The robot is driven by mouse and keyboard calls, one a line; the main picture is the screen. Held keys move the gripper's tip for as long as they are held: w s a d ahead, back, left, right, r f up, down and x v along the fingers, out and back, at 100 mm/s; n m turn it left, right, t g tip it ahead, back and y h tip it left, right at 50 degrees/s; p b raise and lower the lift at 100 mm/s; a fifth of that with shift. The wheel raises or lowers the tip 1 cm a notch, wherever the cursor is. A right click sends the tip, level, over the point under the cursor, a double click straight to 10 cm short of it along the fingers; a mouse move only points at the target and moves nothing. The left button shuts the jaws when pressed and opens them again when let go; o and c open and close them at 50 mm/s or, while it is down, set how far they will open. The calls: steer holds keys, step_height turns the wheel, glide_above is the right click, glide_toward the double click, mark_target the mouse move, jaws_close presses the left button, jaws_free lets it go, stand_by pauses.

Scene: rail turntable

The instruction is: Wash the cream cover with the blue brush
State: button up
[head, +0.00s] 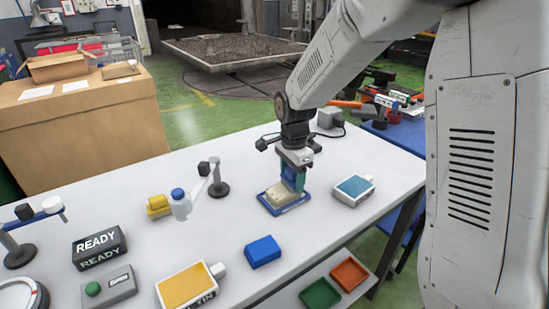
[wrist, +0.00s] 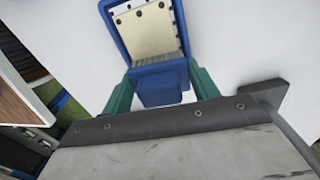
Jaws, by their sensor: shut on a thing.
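My gripper (head: 292,180) has teal fingers and points down at the work table. It is shut on the blue brush (head: 292,184), which also shows between the fingers in the wrist view (wrist: 160,86). The cream cover (head: 273,194) lies in a blue holder (head: 288,209) under and beside the brush. In the wrist view the cream cover (wrist: 146,32) shows dark spots along its top part, and the blue holder's rim (wrist: 112,30) frames it. The brush's far end is at the cover's near edge; I cannot tell whether they touch.
A blue-filled tray (head: 353,189) stands right of the holder, a yellow-filled tray (head: 187,287) at the front. A blue block (head: 263,252), a blue-capped bottle (head: 180,205), a yellow block (head: 158,207) and a READY sign (head: 99,247) are on the table. White tabletop is clear between them.

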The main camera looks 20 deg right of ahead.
steer(key=shift+w+d, duration=0.15)
steer(key=shift+d, duration=0.4)
steer(key=shift+w, duration=0.1)
steer(key=shift+d, duration=0.1)
